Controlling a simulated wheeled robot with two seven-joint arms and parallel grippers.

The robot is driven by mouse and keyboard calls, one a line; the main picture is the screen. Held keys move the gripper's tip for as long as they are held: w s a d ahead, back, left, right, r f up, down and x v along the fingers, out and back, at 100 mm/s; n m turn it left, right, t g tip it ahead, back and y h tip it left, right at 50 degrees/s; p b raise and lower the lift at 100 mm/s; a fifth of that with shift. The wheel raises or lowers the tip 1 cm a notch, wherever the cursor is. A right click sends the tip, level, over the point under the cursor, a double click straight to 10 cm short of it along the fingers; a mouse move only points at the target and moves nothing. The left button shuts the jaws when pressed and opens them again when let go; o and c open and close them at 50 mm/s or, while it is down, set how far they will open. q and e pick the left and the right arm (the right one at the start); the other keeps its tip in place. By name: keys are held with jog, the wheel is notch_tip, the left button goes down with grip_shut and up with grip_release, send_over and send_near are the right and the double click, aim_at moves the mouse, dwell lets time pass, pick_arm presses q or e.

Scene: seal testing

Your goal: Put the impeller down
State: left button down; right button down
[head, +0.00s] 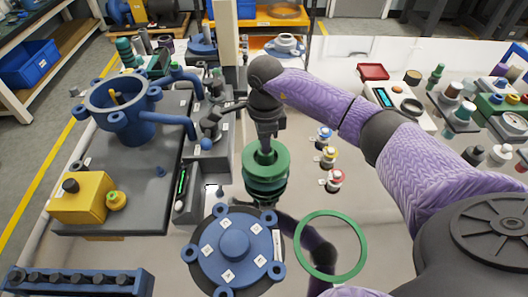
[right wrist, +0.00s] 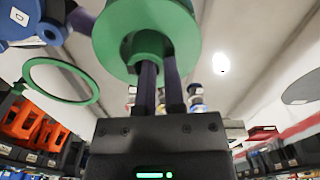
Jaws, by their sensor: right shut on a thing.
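The green impeller (head: 267,175), with stacked round discs, hangs below my right gripper (head: 266,148) in the head view. My right gripper comes down from above and is shut on its middle. The right wrist view shows the impeller (right wrist: 175,22) as a wide green disc with a hub, with both dark fingers (right wrist: 160,78) at the hub. In the head view the impeller is above the glossy table (head: 345,180), just behind a blue round cover (head: 235,243). Whether it touches anything below is hidden. My left gripper is not in view.
A green ring (head: 362,245) lies right of the blue cover. A blue pump housing (head: 140,128) and a yellow block (head: 80,198) stand on the grey plate at left. Several small coloured knobs (head: 329,157) stand right of the impeller. A red tray (head: 373,71) sits farther back.

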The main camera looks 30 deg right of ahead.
notch_tip(320, 180, down, 3)
jog(key=shift+f+b, duration=0.1)
jog(key=shift+b, duration=0.3)
jog(key=shift+r, duration=0.25)
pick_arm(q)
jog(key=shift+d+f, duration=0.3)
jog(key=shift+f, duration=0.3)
pick_arm(e)
jog(key=shift+f, duration=0.1)
jog(key=c, duration=1.1)
grip_release()
jog(key=o, duration=0.4)
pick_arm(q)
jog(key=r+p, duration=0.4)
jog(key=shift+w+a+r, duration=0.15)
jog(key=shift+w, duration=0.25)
pick_arm(e)
notch_tip(320, 180, up, 12)
jog(key=shift+r, duration=0.1)
